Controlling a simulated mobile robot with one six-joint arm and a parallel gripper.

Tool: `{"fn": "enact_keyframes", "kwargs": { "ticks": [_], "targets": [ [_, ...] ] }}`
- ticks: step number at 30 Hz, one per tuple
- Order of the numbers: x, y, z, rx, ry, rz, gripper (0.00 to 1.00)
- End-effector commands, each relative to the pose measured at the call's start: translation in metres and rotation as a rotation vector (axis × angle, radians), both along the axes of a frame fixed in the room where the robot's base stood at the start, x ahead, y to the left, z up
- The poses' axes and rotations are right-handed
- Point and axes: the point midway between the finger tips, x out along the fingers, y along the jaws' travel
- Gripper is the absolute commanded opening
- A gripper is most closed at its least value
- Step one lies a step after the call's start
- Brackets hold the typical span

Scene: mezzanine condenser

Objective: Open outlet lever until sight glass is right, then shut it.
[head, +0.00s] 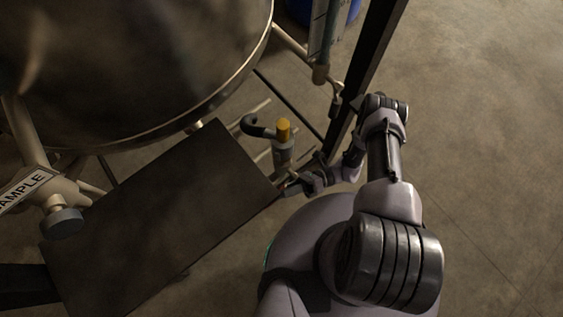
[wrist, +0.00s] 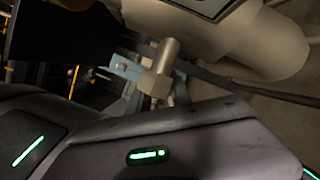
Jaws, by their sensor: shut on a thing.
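My gripper (head: 292,187) is at the outlet valve (head: 283,154), under its yellow cap (head: 283,130), beside the dark plate's right corner. It is shut on what appears to be the outlet lever, which is mostly hidden by the jaws; its angle cannot be told. The upright tube that looks like the sight glass (head: 319,45) stands at the top, right of the tank; its level is not readable. The wrist view shows a pale pipe (wrist: 265,45) and a metal fitting (wrist: 160,75) close up, but not clear jaw tips.
The big metal tank (head: 130,60) fills the upper left. A dark flat plate (head: 150,215) lies below it. A valve (head: 62,220) with a SAMPLE label (head: 30,188) is at left. A dark post (head: 370,50) rises close by my arm. Open floor (head: 490,130) lies to the right.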

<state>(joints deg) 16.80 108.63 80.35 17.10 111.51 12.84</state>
Motion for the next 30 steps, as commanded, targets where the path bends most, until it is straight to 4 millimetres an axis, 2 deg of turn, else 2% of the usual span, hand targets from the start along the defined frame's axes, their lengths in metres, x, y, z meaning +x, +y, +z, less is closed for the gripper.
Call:
{"fn": "enact_keyframes", "kwargs": {
  "ticks": [9,25,26,28,30],
  "targets": [
    [-0.0008,0.0011,0.0073,0.080,0.064,0.000,0.00],
    [-0.0002,0.0013,0.0095,0.094,0.078,-0.002,0.00],
    [-0.0004,0.0012,0.0095,0.094,0.078,-0.002,0.30],
    [-0.0004,0.0011,0.0094,0.093,0.077,-0.001,0.44],
    [-0.0004,0.0011,0.0092,0.094,0.076,-0.001,0.46]
  ]
}}
